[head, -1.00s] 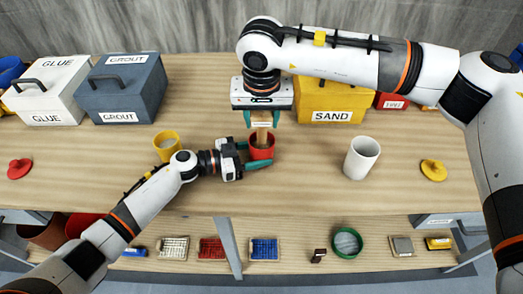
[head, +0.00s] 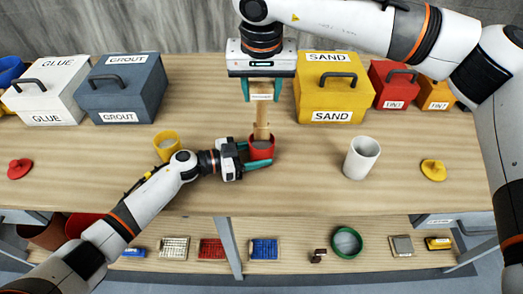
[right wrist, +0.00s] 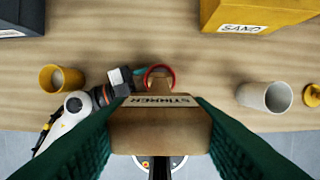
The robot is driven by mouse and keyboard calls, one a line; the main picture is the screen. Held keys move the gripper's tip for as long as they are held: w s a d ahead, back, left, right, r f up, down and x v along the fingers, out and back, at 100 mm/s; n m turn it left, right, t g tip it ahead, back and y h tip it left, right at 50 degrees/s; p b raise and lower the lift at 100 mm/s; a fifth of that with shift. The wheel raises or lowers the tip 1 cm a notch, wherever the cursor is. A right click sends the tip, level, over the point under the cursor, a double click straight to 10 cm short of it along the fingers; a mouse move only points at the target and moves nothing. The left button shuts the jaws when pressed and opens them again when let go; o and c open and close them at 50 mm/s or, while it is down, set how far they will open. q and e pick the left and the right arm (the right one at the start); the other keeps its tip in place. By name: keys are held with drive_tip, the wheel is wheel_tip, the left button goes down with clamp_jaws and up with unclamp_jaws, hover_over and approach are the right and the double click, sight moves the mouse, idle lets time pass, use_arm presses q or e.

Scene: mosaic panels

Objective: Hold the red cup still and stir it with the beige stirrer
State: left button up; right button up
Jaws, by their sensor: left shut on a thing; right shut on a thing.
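The red cup (head: 264,153) stands upright on the wooden table near its front edge. My left gripper (head: 254,154) is shut on it from the left, with teal fingers along its sides. My right gripper (head: 262,97) is above the cup, shut on the wide top of the beige stirrer (head: 262,120). The stirrer hangs upright with its narrow lower end over the cup's opening; I cannot tell whether the tip is inside. In the right wrist view, the stirrer (right wrist: 160,130) shows its label, and the red cup's rim (right wrist: 160,68) is partly hidden behind it.
A yellow cup (head: 166,146) stands left of the red cup, a white cup (head: 361,158) to the right. A yellow SAND box (head: 332,92) is behind on the right, a grey GROUT box (head: 122,97) on the left. Red (head: 20,168) and yellow (head: 433,170) lids lie at either side.

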drive_tip(key=shift+r, duration=2.1)
use_arm(q)
drive_tip(key=o, duration=0.8)
drive_tip(key=shift+o, duration=0.2)
drive_tip(key=v, duration=0.7)
drive_tip(key=shift+a, duration=0.3)
drive_tip(key=shift+s+f, duration=0.1)
drive_tip(key=shift+s, duration=0.05)
use_arm(e)
drive_tip(key=shift+s+f, duration=0.1)
